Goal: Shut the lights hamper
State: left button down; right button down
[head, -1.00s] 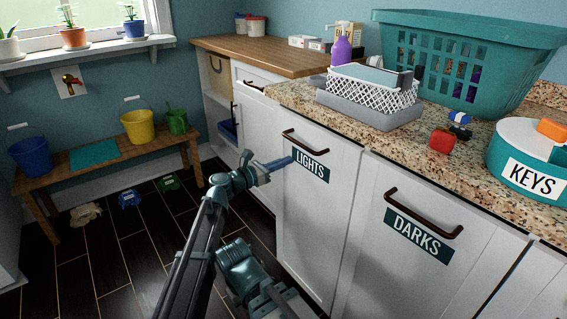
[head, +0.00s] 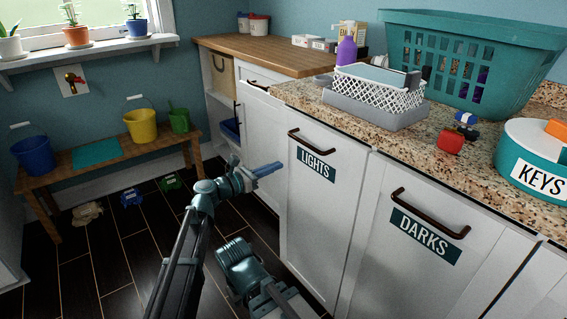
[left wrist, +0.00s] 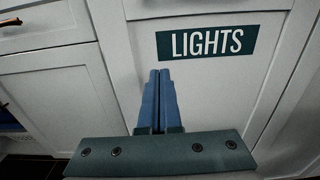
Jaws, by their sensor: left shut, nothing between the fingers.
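The lights hamper (head: 318,215) is a white cabinet front with a dark bar handle (head: 308,135) and a "LIGHTS" label (head: 316,164). Its front looks flush, or nearly so, with the darks front beside it. My left gripper (head: 279,167) is shut and empty, with blue fingers pointing at the hamper's left edge. In the left wrist view, the closed fingers (left wrist: 160,73) are in front of the white panel, just below and left of the label (left wrist: 207,43). Whether the tips touch the panel is unclear.
The darks hamper (head: 408,250) adjoins on the right. The granite counter (head: 300,96) above holds a white basket (head: 378,90), a teal laundry basket (head: 480,50) and a keys tub (head: 535,165). A wooden bench (head: 70,175) with buckets stands left. Dark floor (head: 120,255) lies open between.

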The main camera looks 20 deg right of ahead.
pick_arm(q)
jog(key=v, duration=0.8)
jog(key=s+a+f+m+g+y, duration=0.2)
jog(key=s+a+f+m+y, duration=0.25)
jog(key=f+m, duration=0.2)
jog(key=s+a+f+m+g+y, duration=0.1)
jog(key=s+a+f+m+y, duration=0.2)
jog(key=s+a+f+m, duration=0.4)
jog(key=s+a+f+m+g+y, duration=0.1)
jog(key=s+a+f+m+y, duration=0.35)
jog(key=a, duration=0.45)
jog(key=s+a+f+m+g+y, duration=0.1)
jog(key=s+a+f+m+y, duration=0.4)
jog(key=a, duration=0.4)
jog(key=s+d+r+m+g+y+p, duration=0.1)
jog(key=s+d+r+m+p, duration=0.15)
jog(key=d, duration=0.35)
jog(key=s+d+r+m+p, duration=0.1)
jog(key=s+d+r, duration=0.1)
jog(key=s+d, duration=0.25)
notch_tip(320, 180, up, 37)
jog(key=p, duration=3.7)
jog(key=shift+d+n, duration=0.2)
jog(key=shift+n, duration=0.15)
